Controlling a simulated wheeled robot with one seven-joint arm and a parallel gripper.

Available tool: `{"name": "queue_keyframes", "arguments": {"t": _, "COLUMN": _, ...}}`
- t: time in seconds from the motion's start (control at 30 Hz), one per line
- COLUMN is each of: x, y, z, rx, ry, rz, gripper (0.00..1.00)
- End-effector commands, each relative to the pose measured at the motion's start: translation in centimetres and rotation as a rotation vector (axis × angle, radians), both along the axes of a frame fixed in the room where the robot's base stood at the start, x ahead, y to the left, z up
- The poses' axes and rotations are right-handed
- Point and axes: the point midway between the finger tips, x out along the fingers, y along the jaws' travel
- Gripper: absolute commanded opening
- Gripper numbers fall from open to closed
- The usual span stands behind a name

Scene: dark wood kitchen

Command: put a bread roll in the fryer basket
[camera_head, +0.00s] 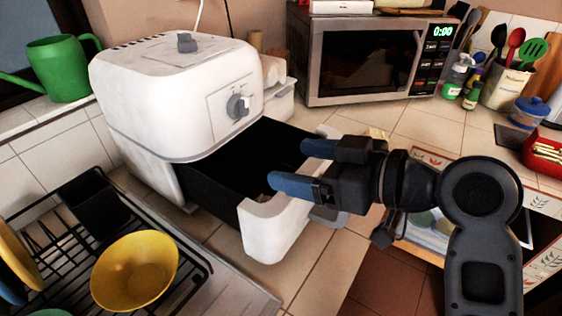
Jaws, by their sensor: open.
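The white air fryer (180,95) stands on the tiled counter with its drawer pulled out. The dark fryer basket (232,180) is open at the top, behind a white front panel (268,229). My gripper (293,165) is over the right front part of the basket, its two blue-tipped fingers apart and pointing left. Nothing shows between the fingers. A small pale patch shows inside the basket by the lower fingertip; I cannot tell whether it is a bread roll. A beige thing (376,133) shows partly behind my gripper, too hidden to name.
A dish rack (180,244) with a yellow bowl (134,271) stands at the lower left. A green watering can (62,66) is at the far left. A microwave (365,60) stands behind. A utensil holder (507,88) and a red container (546,152) are at right.

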Motion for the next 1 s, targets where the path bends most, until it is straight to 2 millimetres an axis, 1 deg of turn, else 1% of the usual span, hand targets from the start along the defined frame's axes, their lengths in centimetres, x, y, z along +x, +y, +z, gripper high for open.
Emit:
{"name": "queue_keyframes", "arguments": {"t": 0.03, "x": -0.7, "y": -1.0, "z": 0.2, "rx": -0.001, "ry": -0.001, "rz": -0.005, "gripper": 0.80}}
{"name": "queue_keyframes", "arguments": {"t": 0.1, "x": -1.5, "y": -2.1, "z": 0.6, "rx": -0.001, "ry": -0.001, "rz": -0.004, "gripper": 0.80}}
{"name": "queue_keyframes", "arguments": {"t": 0.3, "x": -3.4, "y": -4.5, "z": 1.7, "rx": 0.000, "ry": -0.001, "rz": -0.003, "gripper": 0.80}}
{"name": "queue_keyframes", "arguments": {"t": 0.5, "x": -4.3, "y": -5.4, "z": 2.1, "rx": -0.001, "ry": 0.000, "rz": -0.001, "gripper": 0.80}}
{"name": "queue_keyframes", "arguments": {"t": 0.77, "x": -4.4, "y": -5.5, "z": 2.1, "rx": 0.000, "ry": 0.002, "rz": -0.002, "gripper": 0.80}}
{"name": "queue_keyframes", "arguments": {"t": 0.87, "x": -4.5, "y": -5.7, "z": 1.2, "rx": 0.012, "ry": 0.020, "rz": -0.028, "gripper": 0.80}}
{"name": "queue_keyframes", "arguments": {"t": 0.97, "x": -4.9, "y": -6.1, "z": -0.9, "rx": 0.039, "ry": 0.058, "rz": -0.104, "gripper": 0.80}}
{"name": "queue_keyframes", "arguments": {"t": 1.0, "x": -5.2, "y": -6.5, "z": -2.0, "rx": 0.054, "ry": 0.077, "rz": -0.148, "gripper": 0.80}}
